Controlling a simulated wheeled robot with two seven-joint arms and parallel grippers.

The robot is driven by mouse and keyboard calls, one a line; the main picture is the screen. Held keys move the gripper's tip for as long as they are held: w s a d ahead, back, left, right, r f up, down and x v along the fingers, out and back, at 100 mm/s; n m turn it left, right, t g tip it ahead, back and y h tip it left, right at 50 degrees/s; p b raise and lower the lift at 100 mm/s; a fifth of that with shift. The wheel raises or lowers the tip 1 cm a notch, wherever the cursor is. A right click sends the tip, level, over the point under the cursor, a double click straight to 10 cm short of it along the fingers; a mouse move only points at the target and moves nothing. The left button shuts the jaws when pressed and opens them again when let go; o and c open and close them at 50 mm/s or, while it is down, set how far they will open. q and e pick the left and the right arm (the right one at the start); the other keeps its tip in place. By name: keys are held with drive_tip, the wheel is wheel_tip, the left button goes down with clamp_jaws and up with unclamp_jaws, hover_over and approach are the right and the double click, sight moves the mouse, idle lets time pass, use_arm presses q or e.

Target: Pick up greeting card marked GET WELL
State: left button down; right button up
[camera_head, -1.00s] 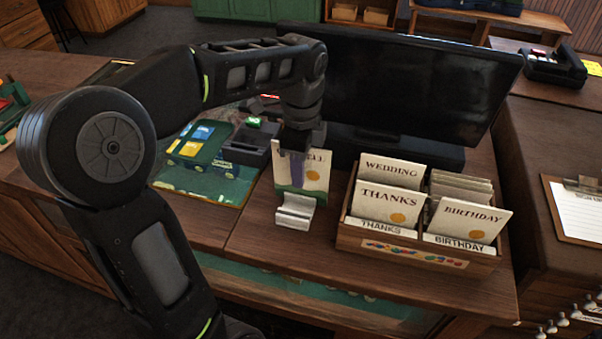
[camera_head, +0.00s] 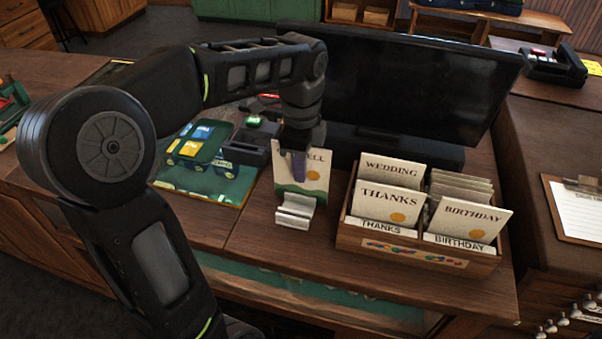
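The greeting card (camera_head: 317,175) stands upright in a small silver holder (camera_head: 295,211) on the counter. Only the end of its lettering, "ELL", shows; the rest is hidden behind my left gripper. My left gripper (camera_head: 299,168) points down in front of the card's upper part, and one finger overlaps the card face. Whether its fingers are apart or closed on the card cannot be made out. My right gripper is not in view.
A wooden box (camera_head: 415,254) of WEDDING, THANKS and BIRTHDAY cards stands right of the holder. A black monitor (camera_head: 410,85) rises behind. A card terminal (camera_head: 249,146) and a green mat (camera_head: 225,187) lie left. Bare counter lies in front.

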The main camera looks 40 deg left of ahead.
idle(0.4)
use_arm(q)
wheel_tip(320, 180, up, 5)
drive_tip(key=shift+r, duration=0.2)
wheel_tip(320, 180, up, 5)
drive_tip(key=p, duration=0.5)
drive_tip(key=shift+f, duration=0.15)
